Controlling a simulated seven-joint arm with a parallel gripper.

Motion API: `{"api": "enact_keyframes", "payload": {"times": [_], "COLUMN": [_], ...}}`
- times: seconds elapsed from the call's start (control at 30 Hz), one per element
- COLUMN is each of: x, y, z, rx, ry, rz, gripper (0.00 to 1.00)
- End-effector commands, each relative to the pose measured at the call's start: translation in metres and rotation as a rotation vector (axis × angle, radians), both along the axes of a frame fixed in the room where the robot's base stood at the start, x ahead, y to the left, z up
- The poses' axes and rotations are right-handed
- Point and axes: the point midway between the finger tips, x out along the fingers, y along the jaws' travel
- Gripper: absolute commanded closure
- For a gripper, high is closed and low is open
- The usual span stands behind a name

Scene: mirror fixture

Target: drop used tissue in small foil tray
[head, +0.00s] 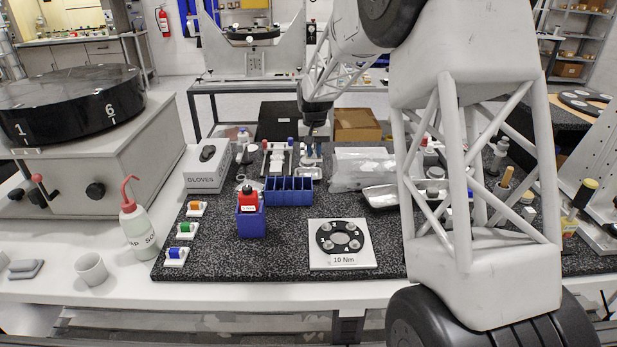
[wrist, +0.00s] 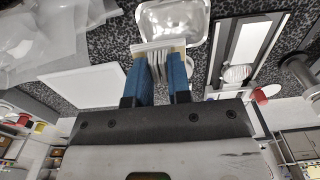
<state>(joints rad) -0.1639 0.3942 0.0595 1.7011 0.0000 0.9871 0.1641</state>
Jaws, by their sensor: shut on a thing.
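My gripper (wrist: 162,62) has blue fingers and is shut on a pale, layered piece, seemingly the used tissue (wrist: 158,48). The tissue sticks out past the fingertips. The small foil tray (wrist: 176,18) shows shiny just beyond the tissue, cut by the top edge of the wrist view. The tissue overlaps its near rim in the picture; I cannot tell whether they touch. In the head view my gripper (head: 312,150) points down at the back of the speckled bench, and the small foil tray (head: 314,173) lies just below it. The tissue cannot be made out there.
Clear plastic bags (head: 360,168) and a larger foil tray (head: 380,197) lie to the right. Blue bins (head: 288,191) stand in front of my gripper. A glove box (head: 207,167) stands left. A torque fixture plate (head: 341,261) lies at the front, with bare bench around it.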

Motion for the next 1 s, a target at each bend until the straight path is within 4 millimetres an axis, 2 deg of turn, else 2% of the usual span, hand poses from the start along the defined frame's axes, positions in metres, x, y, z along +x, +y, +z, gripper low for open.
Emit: {"api": "enact_keyframes", "payload": {"times": [0.43, 0.47, 0.63, 1.0], "x": [0.0, 0.0, 0.0, 0.0001], "y": [0.0, 0.0, 0.0, 0.0], "z": [-0.005, -0.005, -0.0049, -0.0025], "rx": [0.0, 0.0, 0.0, 0.0], "ry": [0.0, 0.0, 0.0, -0.001], "rz": [0.0, 0.0, 0.0, 0.0], "gripper": [1.0, 0.77, 0.52, 0.52]}}
